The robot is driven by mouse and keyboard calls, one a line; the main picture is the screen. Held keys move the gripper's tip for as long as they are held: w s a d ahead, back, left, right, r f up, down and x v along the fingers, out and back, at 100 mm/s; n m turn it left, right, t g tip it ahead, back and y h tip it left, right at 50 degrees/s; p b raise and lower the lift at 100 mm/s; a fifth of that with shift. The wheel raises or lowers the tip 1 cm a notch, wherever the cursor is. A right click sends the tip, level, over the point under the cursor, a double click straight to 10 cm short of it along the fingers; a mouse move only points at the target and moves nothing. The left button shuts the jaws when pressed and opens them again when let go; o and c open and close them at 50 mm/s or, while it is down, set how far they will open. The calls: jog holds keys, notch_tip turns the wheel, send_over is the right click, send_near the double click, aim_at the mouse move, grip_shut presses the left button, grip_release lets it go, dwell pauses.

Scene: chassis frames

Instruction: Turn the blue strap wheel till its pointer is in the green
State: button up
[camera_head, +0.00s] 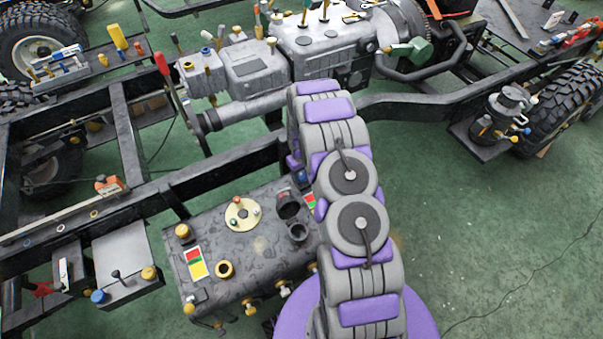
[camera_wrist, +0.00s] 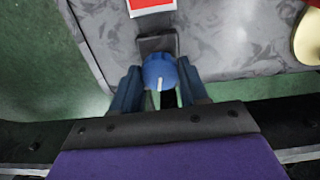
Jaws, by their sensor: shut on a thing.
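The blue strap wheel (camera_wrist: 160,68) sits between the two dark fingers of my gripper (camera_wrist: 160,76) in the wrist view. My gripper is shut on it, one finger on each side. A white pointer line (camera_wrist: 159,84) on the wheel points down in the picture, toward my gripper's palm. The red part of a white-edged label (camera_wrist: 150,4) shows above the wheel, cut by the frame edge; no green part of it shows there. In the head view a red and green label (camera_head: 309,200) shows beside my arm.
The grey tank (camera_head: 262,262) carries a cream round plate (camera_head: 242,214), dark ports and a red, green and yellow label (camera_head: 195,262). Black frame rails (camera_head: 130,190) run behind it. A small box (camera_head: 122,262) stands left.

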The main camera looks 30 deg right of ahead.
aim_at(302, 175)
jog(key=shift+m, duration=0.3)
jog(key=m+p, duration=0.2)
jog(key=shift+r+m, duration=0.1)
jog(key=shift+m, duration=0.2)
jog(key=shift+m+p, duration=1.05)
jog(key=shift+m, duration=0.65)
jog(key=o, duration=1.1)
jog(key=shift+c, duration=0.2)
notch_tip(302, 175, up, 17)
jog(key=p, duration=0.2)
jog(key=shift+p, duration=0.35)
